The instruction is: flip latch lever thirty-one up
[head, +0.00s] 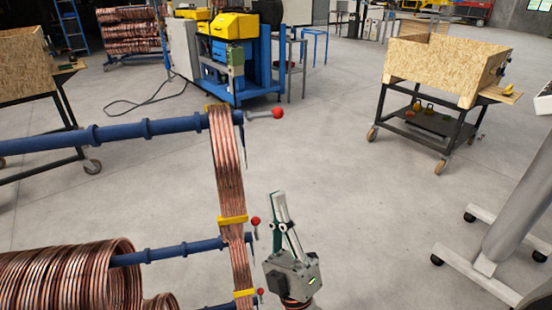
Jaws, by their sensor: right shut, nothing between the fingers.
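Three latch levers with red ball knobs show at the ends of blue rack arms. The top lever (263,115) sticks out to the right, ending in its red knob (277,113). The middle lever's red knob (256,221) and the lower lever's red knob (261,291) sit close beside the copper tube bundle. No number is readable, so I cannot tell which lever is thirty-one. My right gripper (279,197) is shut and empty, fingers pointing up, just right of the middle knob; it appears apart from it. My left gripper is out of view.
Copper tube coils (228,165) hang on the blue rack arms (150,128), with more coils (70,275) at lower left. A wooden-box cart (440,70) stands at right. A grey wheeled stand (515,225) is at far right. The floor between is clear.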

